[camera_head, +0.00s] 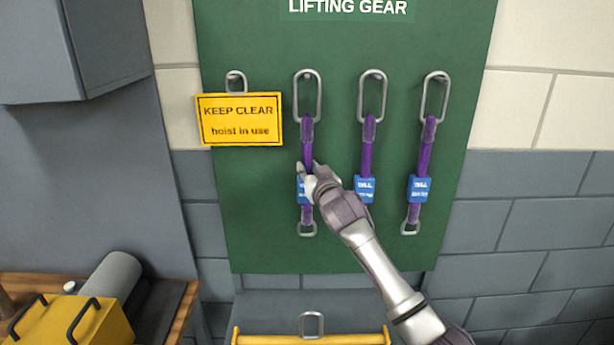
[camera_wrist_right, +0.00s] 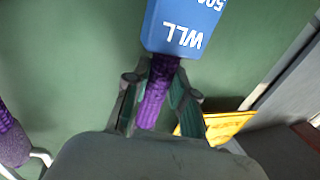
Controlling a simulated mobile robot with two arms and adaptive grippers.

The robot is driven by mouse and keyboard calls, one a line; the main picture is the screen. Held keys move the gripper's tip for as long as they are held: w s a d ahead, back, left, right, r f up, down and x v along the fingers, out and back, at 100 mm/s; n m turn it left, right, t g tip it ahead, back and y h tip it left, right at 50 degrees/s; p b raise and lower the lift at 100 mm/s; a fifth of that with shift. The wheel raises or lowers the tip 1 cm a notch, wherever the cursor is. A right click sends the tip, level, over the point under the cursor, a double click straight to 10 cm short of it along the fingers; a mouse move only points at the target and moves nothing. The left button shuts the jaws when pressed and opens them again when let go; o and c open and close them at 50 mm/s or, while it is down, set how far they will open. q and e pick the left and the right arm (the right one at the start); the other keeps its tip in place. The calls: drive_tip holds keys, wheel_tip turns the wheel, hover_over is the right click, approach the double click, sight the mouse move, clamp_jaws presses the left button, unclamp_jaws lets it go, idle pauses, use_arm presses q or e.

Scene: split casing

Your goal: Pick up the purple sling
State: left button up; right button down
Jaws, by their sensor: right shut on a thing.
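Three purple slings hang from metal rings on a green board (camera_head: 270,220) marked LIFTING GEAR: a left one (camera_head: 307,150), a middle one (camera_head: 367,150) and a right one (camera_head: 425,155). Each has a blue tag. My right gripper (camera_head: 309,180) is at the left sling, by its blue tag (camera_head: 301,190), which it partly covers. In the right wrist view, my right gripper (camera_wrist_right: 160,88) is shut with a finger on each side of the purple webbing (camera_wrist_right: 155,95), next to the blue tag (camera_wrist_right: 185,25). My right forearm hides the middle sling's lower end. My left gripper is not in view.
A yellow KEEP CLEAR sign (camera_head: 240,119) hangs just left of the held sling. Below the board is a yellow bar with a ring (camera_head: 311,339). A wooden bench with a yellow case (camera_head: 75,322) and grey cylinder (camera_head: 116,273) stands lower left. A grey cabinet (camera_head: 70,50) is upper left.

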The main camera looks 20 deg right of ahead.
sight(308, 143)
drive_tip(key=shift+s+r+b, duration=0.2)
drive_tip(key=shift+r+b, duration=0.15)
drive_tip(key=shift+b, duration=0.4)
wheel_tip(308, 143, up, 6)
drive_tip(key=shift+r+b, duration=0.2)
drive_tip(key=shift+b, duration=1)
drive_tip(key=s+a+b, duration=0.2)
drive_tip(key=s, duration=0.7)
drive_tip(key=s+a+b, duration=0.3)
drive_tip(key=s, duration=0.7)
drive_tip(key=shift+a+b, duration=0.25)
drive_tip(key=shift+b, duration=0.05)
drive_tip(key=shift+w, duration=0.1)
